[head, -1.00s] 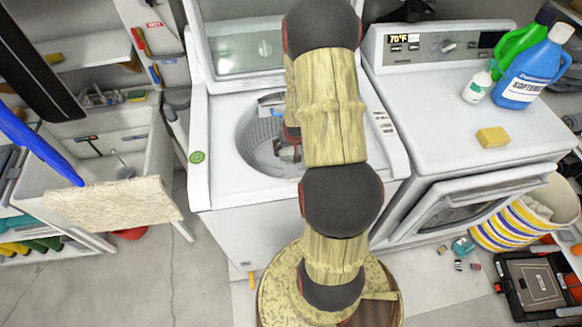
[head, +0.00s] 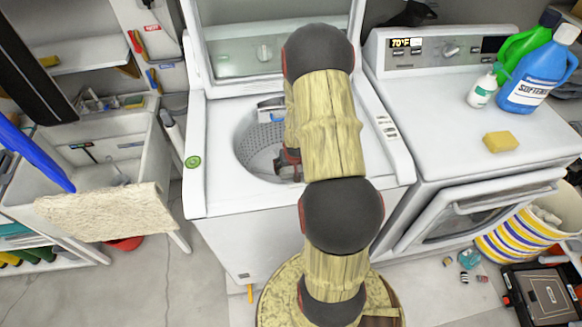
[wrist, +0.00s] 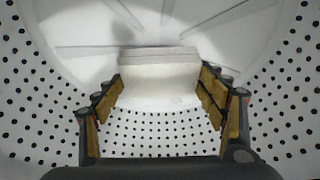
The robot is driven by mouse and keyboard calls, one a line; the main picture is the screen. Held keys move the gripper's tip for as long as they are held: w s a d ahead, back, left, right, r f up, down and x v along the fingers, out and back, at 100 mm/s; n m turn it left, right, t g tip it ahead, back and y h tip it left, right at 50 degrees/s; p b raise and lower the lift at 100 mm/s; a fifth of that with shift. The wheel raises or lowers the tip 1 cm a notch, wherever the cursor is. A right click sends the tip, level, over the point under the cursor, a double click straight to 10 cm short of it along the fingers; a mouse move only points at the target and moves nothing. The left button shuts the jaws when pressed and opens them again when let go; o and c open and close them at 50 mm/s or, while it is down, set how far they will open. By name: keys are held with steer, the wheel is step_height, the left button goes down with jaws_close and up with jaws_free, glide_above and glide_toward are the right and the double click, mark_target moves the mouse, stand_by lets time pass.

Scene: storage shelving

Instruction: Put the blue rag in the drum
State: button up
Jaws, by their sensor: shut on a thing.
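The washer drum (head: 262,143) is open in the middle of the head view, with grey perforated walls. My gripper (head: 290,158) is down inside it, partly hidden by my arm. No clearly blue rag shows in either view.
The washer lid (head: 250,30) stands raised behind the drum. On the right, a dryer (head: 430,110) carries a yellow sponge (head: 500,141) and a blue softener bottle (head: 537,75). On the left, a beige cloth (head: 105,212) hangs over the sink front (head: 150,160).

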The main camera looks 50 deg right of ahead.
steer(key=shift+f+b, duration=0.35)
steer(key=shift+f, duration=0.2)
steer(key=o, duration=1.1)
